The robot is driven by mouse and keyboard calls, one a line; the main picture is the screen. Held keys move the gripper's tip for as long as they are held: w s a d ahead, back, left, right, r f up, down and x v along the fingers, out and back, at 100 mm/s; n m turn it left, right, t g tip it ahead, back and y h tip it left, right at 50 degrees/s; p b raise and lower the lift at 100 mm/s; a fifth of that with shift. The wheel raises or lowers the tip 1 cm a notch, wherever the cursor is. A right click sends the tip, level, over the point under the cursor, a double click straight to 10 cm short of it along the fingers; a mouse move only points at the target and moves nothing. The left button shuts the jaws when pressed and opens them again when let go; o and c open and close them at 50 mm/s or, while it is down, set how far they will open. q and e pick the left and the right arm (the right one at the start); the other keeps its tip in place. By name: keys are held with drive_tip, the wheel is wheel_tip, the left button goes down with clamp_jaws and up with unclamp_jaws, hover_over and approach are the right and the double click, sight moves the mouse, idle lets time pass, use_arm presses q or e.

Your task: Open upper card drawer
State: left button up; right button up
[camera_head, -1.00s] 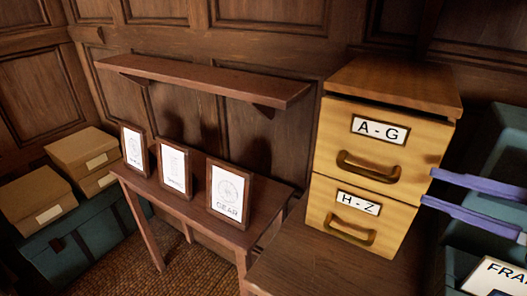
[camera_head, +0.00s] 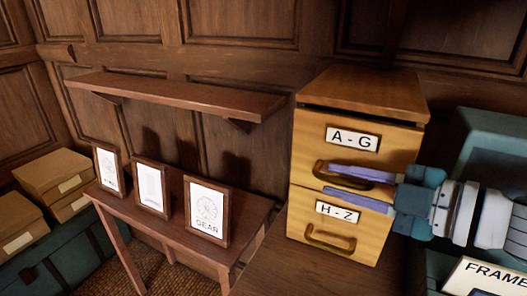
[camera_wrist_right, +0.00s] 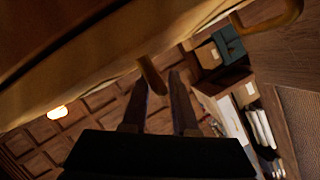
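The upper card drawer (camera_head: 312,150), labelled A-G, is in the yellow wooden cabinet and looks shut. Its brown curved handle (camera_head: 320,178) is partly hidden behind my right gripper (camera_head: 328,179). The two purple fingers are apart, one at the height of the handle and one lower. In the right wrist view the handle (camera_wrist_right: 151,76) shows just ahead of the open fingertips (camera_wrist_right: 156,88), near the left one. I cannot tell whether they touch. The lower drawer, labelled H-Z (camera_head: 299,222), is shut. My left gripper is not in view.
A small table (camera_head: 255,215) with several framed drawings stands left of the cabinet, under a wall shelf (camera_head: 185,95). Boxes (camera_head: 50,175) lie at the far left. A teal bin (camera_head: 490,135) and a FRAME sign (camera_head: 480,278) are at the right.

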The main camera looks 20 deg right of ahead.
clamp_jaws()
idle(1.5)
